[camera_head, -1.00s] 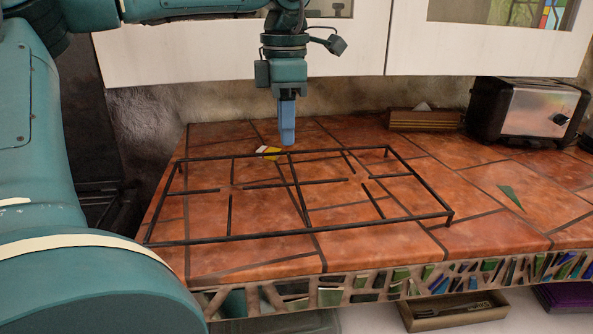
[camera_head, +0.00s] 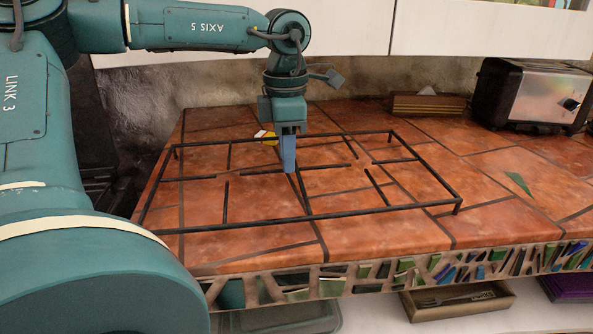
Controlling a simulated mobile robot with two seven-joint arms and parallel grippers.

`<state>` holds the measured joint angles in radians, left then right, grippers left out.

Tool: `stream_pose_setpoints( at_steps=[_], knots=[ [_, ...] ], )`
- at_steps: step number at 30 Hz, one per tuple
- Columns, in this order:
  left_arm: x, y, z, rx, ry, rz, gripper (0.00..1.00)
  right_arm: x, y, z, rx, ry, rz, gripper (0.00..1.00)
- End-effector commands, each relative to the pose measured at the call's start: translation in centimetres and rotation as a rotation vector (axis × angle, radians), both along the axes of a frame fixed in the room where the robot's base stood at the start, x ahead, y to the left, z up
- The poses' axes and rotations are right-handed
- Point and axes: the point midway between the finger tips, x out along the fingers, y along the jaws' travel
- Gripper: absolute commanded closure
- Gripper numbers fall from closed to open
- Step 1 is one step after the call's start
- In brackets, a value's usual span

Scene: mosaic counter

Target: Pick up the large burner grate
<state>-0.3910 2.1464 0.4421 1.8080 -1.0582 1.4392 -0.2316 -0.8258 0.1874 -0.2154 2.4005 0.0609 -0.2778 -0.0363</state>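The large burner grate (camera_head: 400,207) is a thin black rectangular frame with inward bars, standing on short feet. It lies flat on the red tiled counter (camera_head: 375,240), near its left end. My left gripper (camera_head: 289,166) points straight down over the middle of the grate. Its blue fingertips are at the middle bar and overlap it in the picture. I cannot tell if they touch it. The fingers show edge-on as one block, so their opening is hidden. My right gripper is not in view.
A toaster (camera_head: 535,97) and a wooden box (camera_head: 428,106) stand at the back right. A small yellow and white item (camera_head: 266,137) lies behind the grate. White cabinets (camera_head: 480,28) hang above. The counter right of the grate is mostly clear.

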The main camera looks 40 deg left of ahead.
Motion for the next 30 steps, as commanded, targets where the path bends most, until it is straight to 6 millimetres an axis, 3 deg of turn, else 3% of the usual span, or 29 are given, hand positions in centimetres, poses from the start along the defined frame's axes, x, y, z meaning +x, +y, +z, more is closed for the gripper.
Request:
stream_pose_setpoints(
  at_steps=[6, 14, 25, 30],
  knots=[
    [0.0, 0.1, -3.5, 0.000, 0.003, 0.002, 0.69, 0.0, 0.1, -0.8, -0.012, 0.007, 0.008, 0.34],
    [0.1, 0.1, -3.8, 0.001, -0.002, 0.003, 0.69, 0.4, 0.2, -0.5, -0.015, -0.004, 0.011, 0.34],
    [0.1, 0.1, -3.8, 0.001, -0.002, 0.003, 0.99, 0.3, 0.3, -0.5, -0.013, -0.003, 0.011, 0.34],
    [0.1, 0.1, -3.8, 0.001, -0.002, 0.003, 1.00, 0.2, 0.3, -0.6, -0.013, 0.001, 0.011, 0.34]
  ],
)
